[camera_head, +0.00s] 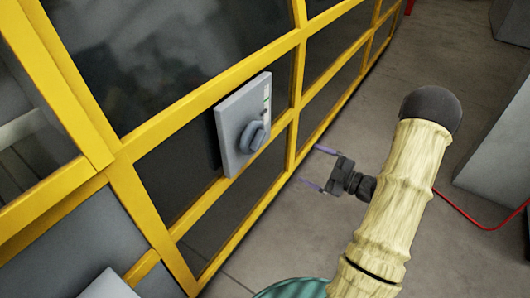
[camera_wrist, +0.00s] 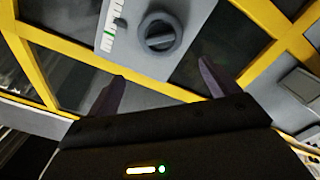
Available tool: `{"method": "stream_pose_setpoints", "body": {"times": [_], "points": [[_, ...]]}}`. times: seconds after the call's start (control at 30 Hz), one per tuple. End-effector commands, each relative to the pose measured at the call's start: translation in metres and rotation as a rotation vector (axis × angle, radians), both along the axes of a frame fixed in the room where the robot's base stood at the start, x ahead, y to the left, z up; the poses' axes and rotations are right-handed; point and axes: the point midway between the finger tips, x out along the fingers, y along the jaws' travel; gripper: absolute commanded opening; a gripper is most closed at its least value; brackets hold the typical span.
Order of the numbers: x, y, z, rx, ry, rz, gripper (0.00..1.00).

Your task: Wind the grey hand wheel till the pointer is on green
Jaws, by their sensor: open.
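The grey hand wheel (camera_head: 252,136) sits on a light grey panel (camera_head: 232,118) fixed to the yellow frame. In the wrist view the hand wheel (camera_wrist: 160,33) is round with a raised grip bar across it. A scale strip (camera_wrist: 109,27) with white and green marks runs beside it on the panel; it also shows in the head view (camera_head: 266,98). I cannot make out where the pointer stands. My gripper (camera_head: 316,166) is open and empty, to the right of the panel and apart from the wheel. Its two fingers (camera_wrist: 160,88) point toward the panel in the wrist view.
The yellow frame (camera_head: 190,105) with dark panes runs along the left and behind the panel. Grey floor (camera_head: 300,235) lies open below my gripper. A red cable (camera_head: 470,218) and a grey cabinet (camera_head: 497,150) are at the right.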

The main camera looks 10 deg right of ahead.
Motion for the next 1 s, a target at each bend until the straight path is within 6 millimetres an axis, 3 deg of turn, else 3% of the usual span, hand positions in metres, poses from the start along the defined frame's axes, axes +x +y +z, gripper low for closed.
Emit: {"method": "stream_pose_setpoints", "body": {"times": [0.47, 1.0], "points": [[0.003, 0.005, 0.001, 0.006, -0.010, 0.008, 0.87], [0.067, 0.064, 0.001, 0.007, -0.010, 0.010, 0.87]]}}
